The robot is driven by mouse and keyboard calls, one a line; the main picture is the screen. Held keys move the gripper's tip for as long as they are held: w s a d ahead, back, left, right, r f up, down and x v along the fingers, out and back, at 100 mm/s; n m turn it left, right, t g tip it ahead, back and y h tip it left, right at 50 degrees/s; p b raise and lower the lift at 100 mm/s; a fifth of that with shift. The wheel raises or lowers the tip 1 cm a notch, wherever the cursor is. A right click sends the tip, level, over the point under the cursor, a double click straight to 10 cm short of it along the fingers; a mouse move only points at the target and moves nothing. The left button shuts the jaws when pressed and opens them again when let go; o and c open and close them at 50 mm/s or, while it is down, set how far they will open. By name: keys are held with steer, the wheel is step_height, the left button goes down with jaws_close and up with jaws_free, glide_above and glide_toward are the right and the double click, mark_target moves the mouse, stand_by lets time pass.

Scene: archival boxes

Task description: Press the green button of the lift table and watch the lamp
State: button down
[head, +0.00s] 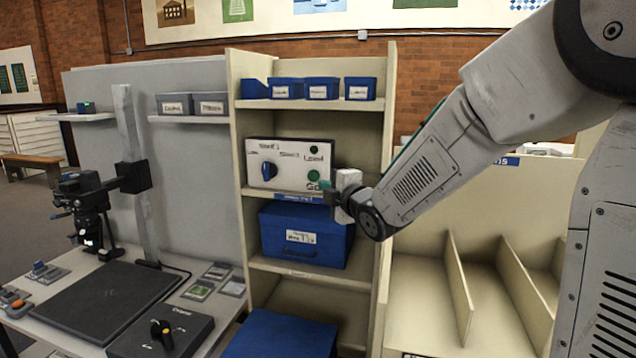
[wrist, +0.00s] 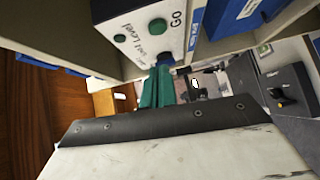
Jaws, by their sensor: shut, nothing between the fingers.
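The white control panel (head: 290,155) stands on a shelf of the cream rack. It has a dark blue knob (head: 269,171), a small dark green lamp (head: 314,149) by the word "Level", and a green button (head: 313,176) by the word "Go". The lamp looks unlit. In the wrist view the button (wrist: 157,25) and lamp (wrist: 120,38) show on the panel face. My gripper (head: 327,188) is shut, its teal fingers (wrist: 160,85) close to the panel near the button. I cannot tell whether they touch it. I cannot make out the lift table itself.
A blue box (head: 306,236) with a label sits on the shelf below the panel. Small blue boxes (head: 322,88) line the shelf above. The rack's right upright (head: 387,130) stands close beside my gripper. A desk with a black mat (head: 98,300) is at left.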

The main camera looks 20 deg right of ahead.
steer(key=s, duration=0.3)
steer(key=shift+d, duration=0.25)
steer(key=s+f+m+g+h, duration=0.1)
steer(key=s+f+m+g, duration=0.2)
steer(key=s+m+g, duration=0.5)
steer(key=s+f+m+g+h, duration=0.2)
steer(key=s+m+g, duration=0.6)
steer(key=s, duration=2.2)
steer(key=f+m, duration=0.2)
steer(key=m, duration=0.1)
